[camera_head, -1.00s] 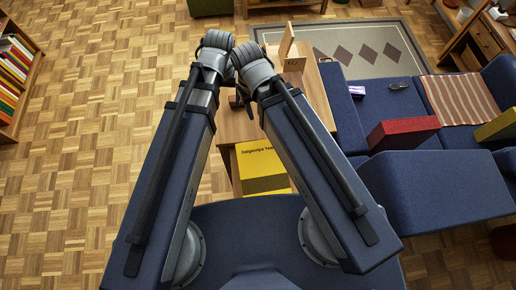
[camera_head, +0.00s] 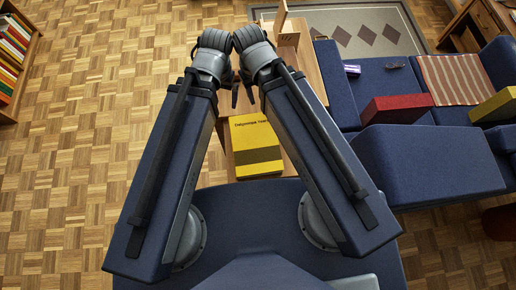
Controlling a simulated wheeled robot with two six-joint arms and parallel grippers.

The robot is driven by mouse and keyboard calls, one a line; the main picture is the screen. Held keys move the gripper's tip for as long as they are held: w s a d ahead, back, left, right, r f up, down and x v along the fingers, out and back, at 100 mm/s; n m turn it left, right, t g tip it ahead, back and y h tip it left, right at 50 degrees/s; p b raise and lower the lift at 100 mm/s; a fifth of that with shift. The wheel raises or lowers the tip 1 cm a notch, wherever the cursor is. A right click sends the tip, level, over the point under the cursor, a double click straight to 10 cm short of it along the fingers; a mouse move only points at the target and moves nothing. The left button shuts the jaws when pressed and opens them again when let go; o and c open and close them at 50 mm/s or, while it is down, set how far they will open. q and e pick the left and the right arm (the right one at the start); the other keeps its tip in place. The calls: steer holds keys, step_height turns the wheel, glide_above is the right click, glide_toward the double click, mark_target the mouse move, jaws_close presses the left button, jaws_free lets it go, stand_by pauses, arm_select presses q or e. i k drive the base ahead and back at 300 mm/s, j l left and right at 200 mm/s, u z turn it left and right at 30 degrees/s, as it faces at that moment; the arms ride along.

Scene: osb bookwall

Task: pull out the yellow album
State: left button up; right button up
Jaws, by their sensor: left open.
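The yellow album (camera_head: 254,138) is a thick yellow block with dark lettering along its far edge and a dark band across it. It sits between my two forearms at the near end of a wooden table or bench. My left gripper (camera_head: 235,96) is above the wooden surface, beyond the album's far edge and apart from it. Its dark fingers show small and are open, with nothing seen between them. My right gripper's jaws are hidden behind my right wrist and forearm.
A wooden stand (camera_head: 287,38) is on the wooden table (camera_head: 304,62). A blue sofa (camera_head: 340,85) with a red block-shaped item (camera_head: 398,108) and striped cloth (camera_head: 446,80) is at right. A bookshelf (camera_head: 17,50) is at far left. Parquet floor (camera_head: 90,130) at left is clear.

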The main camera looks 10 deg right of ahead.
mark_target(256, 146)
steer(key=k+l, duration=0.15)
steer(key=k+j+z, duration=0.1)
steer(key=z, duration=0.3)
steer(key=k+z, duration=0.55)
steer(key=z, duration=0.2)
